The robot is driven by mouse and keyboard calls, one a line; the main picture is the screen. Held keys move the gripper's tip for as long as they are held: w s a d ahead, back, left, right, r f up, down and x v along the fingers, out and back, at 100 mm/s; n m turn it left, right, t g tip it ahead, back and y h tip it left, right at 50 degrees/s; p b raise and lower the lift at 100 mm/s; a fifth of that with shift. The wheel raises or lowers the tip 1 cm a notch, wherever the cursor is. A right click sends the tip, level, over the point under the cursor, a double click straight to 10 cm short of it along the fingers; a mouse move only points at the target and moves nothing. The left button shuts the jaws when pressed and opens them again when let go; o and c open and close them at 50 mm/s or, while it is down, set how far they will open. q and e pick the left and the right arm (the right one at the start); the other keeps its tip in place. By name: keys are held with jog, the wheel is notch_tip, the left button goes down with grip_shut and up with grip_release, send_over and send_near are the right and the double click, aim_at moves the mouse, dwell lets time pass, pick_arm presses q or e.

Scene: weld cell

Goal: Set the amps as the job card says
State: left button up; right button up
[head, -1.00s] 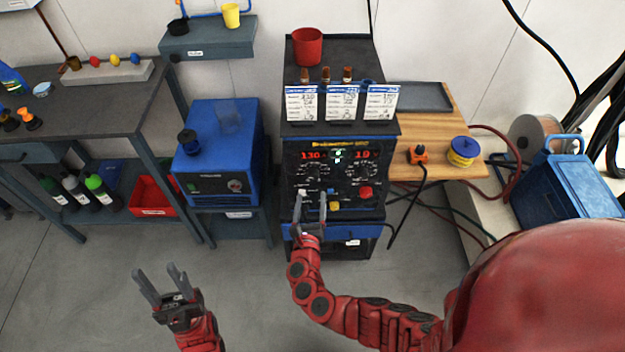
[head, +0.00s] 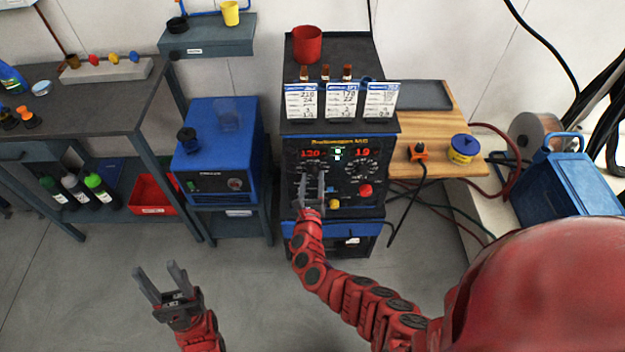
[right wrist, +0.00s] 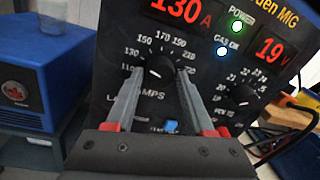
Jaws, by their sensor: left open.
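The blue and black welder (head: 345,155) stands in the middle of the head view. Its amps display (right wrist: 180,12) reads 130 A in the right wrist view, and its volts display (right wrist: 277,50) reads 19 V. The black amps knob (right wrist: 160,72) sits on a dial with numbers around it. My right gripper (right wrist: 162,75) has one finger on each side of the amps knob, apart, with a narrow gap. Three white job cards (head: 342,100) stand on the welder; their print is too small to read surely. My left gripper (head: 163,280) is open and empty above the floor.
The volts knob (right wrist: 243,95) is right of the amps knob. A blue button (right wrist: 171,127) lies below it. A red cup (head: 307,44) stands on top. A blue unit (head: 218,155) stands left, a wooden table (head: 440,120) right. The floor in front is clear.

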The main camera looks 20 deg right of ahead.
grip_shut()
